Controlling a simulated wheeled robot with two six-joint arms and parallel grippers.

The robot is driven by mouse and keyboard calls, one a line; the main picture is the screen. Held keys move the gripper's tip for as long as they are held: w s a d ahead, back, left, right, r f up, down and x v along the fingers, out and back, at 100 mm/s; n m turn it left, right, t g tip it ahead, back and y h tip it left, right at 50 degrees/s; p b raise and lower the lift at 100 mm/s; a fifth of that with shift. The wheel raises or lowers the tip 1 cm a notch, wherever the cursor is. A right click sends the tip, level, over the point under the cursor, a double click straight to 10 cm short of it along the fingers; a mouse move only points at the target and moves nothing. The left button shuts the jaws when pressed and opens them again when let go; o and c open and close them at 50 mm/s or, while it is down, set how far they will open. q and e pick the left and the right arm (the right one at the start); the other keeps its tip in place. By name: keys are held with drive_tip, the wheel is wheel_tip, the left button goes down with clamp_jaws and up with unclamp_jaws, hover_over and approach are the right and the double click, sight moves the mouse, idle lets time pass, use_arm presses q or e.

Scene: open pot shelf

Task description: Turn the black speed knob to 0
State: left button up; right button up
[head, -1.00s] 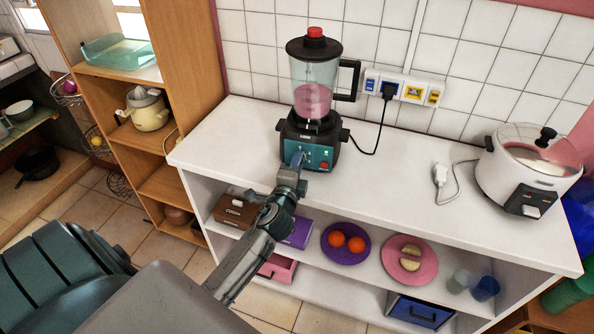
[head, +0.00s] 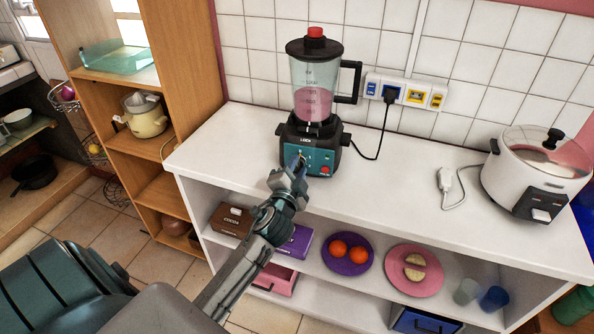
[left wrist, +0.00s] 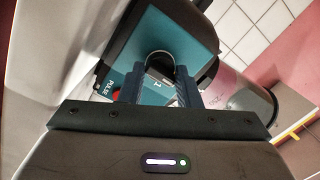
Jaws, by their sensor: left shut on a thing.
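The blender (head: 317,95) stands upright on the white counter, with pink liquid in its jug, a red cap and a dark base with a teal front panel (head: 319,160). My left gripper (head: 297,165) is at the left part of that panel. In the left wrist view its two fingers (left wrist: 159,90) are on either side of the black speed knob (left wrist: 160,58), shut on it. The fingers hide part of the knob, and I cannot read its setting. A red button (head: 325,170) is at the panel's lower right. My right gripper is not in view.
A white cooker (head: 525,180) stands at the counter's right. A white plug (head: 444,180) and cord lie left of it. The blender's black cord runs to the wall sockets (head: 404,92). Below are a purple plate (head: 346,267) with oranges and a pink plate (head: 402,280). The middle counter is clear.

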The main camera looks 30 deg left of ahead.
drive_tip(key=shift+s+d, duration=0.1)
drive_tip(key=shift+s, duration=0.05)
use_arm(q)
drive_tip(key=o, duration=1)
drive_tip(key=shift+c, duration=0.2)
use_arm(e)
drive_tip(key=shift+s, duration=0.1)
use_arm(q)
drive_tip(key=shift+s, duration=0.1)
drive_tip(key=shift+s+d+f, duration=0.1)
drive_tip(key=shift+s+f, duration=0.05)
drive_tip(key=shift+s, duration=0.1)
drive_tip(key=b+v, duration=0.2)
drive_tip(key=v, duration=0.8)
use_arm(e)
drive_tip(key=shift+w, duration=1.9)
use_arm(q)
drive_tip(key=shift+s, duration=0.1)
